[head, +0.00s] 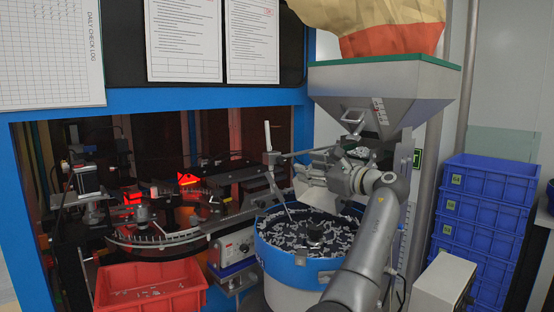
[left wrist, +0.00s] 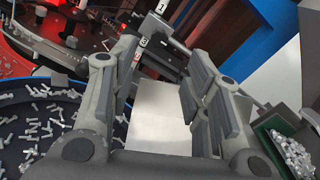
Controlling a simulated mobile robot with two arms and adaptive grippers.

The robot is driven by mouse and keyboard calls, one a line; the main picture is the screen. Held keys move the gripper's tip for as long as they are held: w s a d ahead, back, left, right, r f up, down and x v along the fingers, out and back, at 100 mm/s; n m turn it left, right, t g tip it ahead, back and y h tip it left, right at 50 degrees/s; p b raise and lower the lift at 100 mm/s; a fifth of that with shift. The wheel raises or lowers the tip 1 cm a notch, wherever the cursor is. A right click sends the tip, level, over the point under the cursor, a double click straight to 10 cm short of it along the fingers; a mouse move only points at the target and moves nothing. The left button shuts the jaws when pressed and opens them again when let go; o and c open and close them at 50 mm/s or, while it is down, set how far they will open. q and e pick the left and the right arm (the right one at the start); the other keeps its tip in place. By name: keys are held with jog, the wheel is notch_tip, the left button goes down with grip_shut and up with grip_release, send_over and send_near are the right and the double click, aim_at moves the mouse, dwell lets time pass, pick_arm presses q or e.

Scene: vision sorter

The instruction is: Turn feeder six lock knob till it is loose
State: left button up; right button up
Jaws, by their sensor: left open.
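My left gripper (head: 312,168) is at the middle right of the head view, above the bowl feeder and below the hopper. Its fingers point left. In the left wrist view the gripper (left wrist: 165,80) is open, with nothing seen between its pads. A grey bar with small number labels (left wrist: 143,42) lies beyond the fingertips there; the labels seem to read 1 to 3. A thin metal rod with an upright post (head: 267,136) stands just left of the gripper. I cannot pick out the feeder six lock knob or read a 6. My right gripper is not in view.
A blue-rimmed bowl (head: 275,256) full of small metal parts is under my arm. The grey hopper (head: 375,95) hangs close above the gripper. A curved rail (head: 170,240), a red bin (head: 150,290) and stacked blue crates (head: 478,215) stand around.

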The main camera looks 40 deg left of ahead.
aim_at(283, 160)
pick_arm(q)
jog(key=a+p, duration=0.1)
jog(key=a, duration=0.2)
jog(key=a+p, duration=0.1)
jog(key=a, duration=0.2)
jog(key=a+p, duration=0.1)
jog(key=a, duration=0.1)
jog(key=shift+w+a+r, duration=0.1)
jog(key=shift+w+a, duration=0.15)
jog(key=shift+a, duration=0.15)
jog(key=shift+w+a, duration=0.1)
jog(key=shift+a, duration=0.55)
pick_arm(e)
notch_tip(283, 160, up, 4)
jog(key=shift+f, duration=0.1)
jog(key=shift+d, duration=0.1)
pick_arm(q)
grip_shut()
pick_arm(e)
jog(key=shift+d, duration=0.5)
